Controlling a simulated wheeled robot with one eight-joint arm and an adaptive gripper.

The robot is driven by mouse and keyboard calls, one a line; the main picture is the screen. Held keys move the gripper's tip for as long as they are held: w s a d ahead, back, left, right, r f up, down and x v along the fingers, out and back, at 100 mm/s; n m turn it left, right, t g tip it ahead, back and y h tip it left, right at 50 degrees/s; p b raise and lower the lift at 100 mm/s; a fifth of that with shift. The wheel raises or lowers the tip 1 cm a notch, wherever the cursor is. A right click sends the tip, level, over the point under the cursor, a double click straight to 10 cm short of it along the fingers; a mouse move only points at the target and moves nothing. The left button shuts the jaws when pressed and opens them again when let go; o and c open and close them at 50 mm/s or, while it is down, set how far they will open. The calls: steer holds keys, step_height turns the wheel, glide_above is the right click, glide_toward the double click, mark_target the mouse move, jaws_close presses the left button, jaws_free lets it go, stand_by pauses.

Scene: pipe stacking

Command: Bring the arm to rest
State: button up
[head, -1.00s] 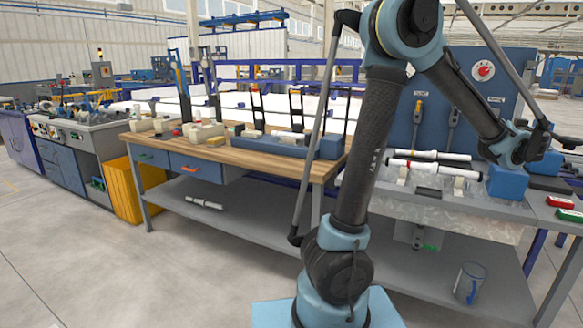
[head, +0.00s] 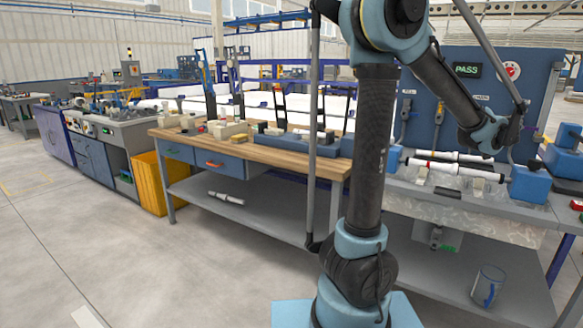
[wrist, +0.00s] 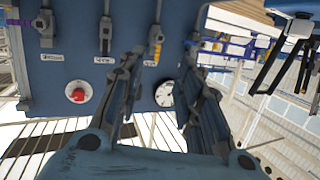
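My arm stands bent in the head view, with its forearm sloping down to the right. My gripper (head: 517,122) is above the right-hand bench, apart from the white pipes below it. In the wrist view my gripper (wrist: 160,62) has its two fingers spread with nothing between them. Two white pipes, the back one (head: 452,156) and the front one (head: 460,169), lie on supports on that bench. Another white pipe (head: 226,198) lies on the lower shelf of the wooden-topped bench.
A blue panel (head: 440,100) with a PASS display (head: 467,70) stands behind the right bench. A blue block (head: 530,184) sits on that bench. The floor (head: 130,250) at left is open.

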steer(key=w+a+f+n+g+y, duration=0.1)
steer(key=w+a+f+y, duration=0.15)
steer(key=a, duration=0.75)
steer(key=w+a+f+n+g+y, duration=0.1)
steer(key=w+a+f+y, duration=0.15)
steer(key=a, duration=0.75)
steer(key=s+a+f+n+g+y, duration=0.1)
steer(key=s+a+f+g, duration=0.15)
steer(key=a, duration=0.75)
steer(key=s+a+f+n+g+y, duration=0.1)
steer(key=a+f, duration=0.3)
steer(key=a, duration=0.5)
steer(key=s+a+f+g, duration=0.4)
steer(key=s+a+f, duration=0.3)
steer(key=s+a, duration=0.4)
steer(key=s+a+f+g+h, duration=0.2)
steer(key=s+f, duration=0.6)
steer(key=s, duration=0.4)
steer(key=shift+a+n+g, duration=0.2)
steer(key=shift+n+g, duration=0.2)
steer(key=shift+g, duration=0.15)
steer(key=shift+s+f, duration=0.1)
